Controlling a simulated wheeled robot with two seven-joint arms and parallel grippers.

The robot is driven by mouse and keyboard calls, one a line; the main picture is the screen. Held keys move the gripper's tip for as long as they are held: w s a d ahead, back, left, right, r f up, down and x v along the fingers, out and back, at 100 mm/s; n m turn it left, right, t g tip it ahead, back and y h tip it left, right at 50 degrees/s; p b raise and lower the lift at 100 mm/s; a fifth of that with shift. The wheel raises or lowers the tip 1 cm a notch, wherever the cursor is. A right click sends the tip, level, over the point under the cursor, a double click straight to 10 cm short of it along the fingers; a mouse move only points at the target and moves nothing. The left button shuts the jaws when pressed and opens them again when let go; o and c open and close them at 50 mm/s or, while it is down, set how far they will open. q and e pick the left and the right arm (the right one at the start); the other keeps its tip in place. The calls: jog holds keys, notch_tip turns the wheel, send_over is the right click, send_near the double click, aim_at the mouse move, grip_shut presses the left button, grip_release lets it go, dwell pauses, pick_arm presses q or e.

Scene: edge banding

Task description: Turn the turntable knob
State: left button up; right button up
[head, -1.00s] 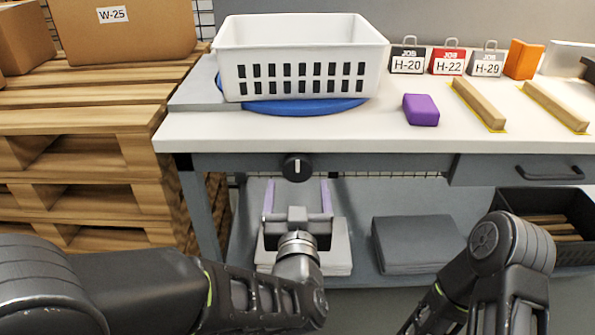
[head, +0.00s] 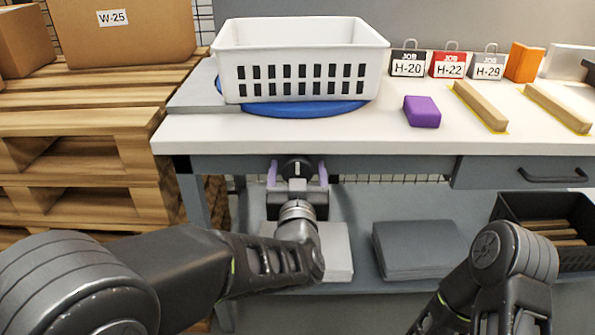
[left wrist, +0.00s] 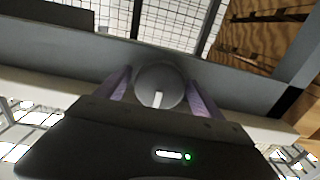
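The turntable knob (head: 296,168) is a round black dial with a white mark, on the front rail under the bench top. In the left wrist view the knob (left wrist: 160,86) sits between the two purple fingers. My left gripper (head: 297,173) is open, with one finger on each side of the knob; gaps seem to remain, and contact cannot be made out. The blue turntable (head: 305,110) lies on the bench top under a white slotted basket (head: 300,60). My right arm shows at the lower right, but its gripper is out of view.
A purple block (head: 421,111), wooden strips (head: 480,106) and job tags (head: 448,65) are on the bench top. A drawer (head: 530,172) is right of the knob. Grey stacks (head: 415,250) lie on the lower shelf. Wooden pallets (head: 90,150) stand at the left.

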pick_arm(q)
jog(key=c, duration=1.2)
jog(key=shift+n+b, duration=0.3)
jog(key=shift+n, duration=0.1)
jog(key=n+b, duration=0.1)
jog(key=n, duration=0.1)
jog(key=shift+f+n+b, duration=0.15)
jog(key=shift+n+b, duration=0.15)
jog(key=n+b, duration=0.1)
jog(key=n, duration=0.1)
jog(key=shift+n+b, duration=0.3)
jog(key=shift+b, duration=0.1)
jog(key=shift+n, duration=0.5)
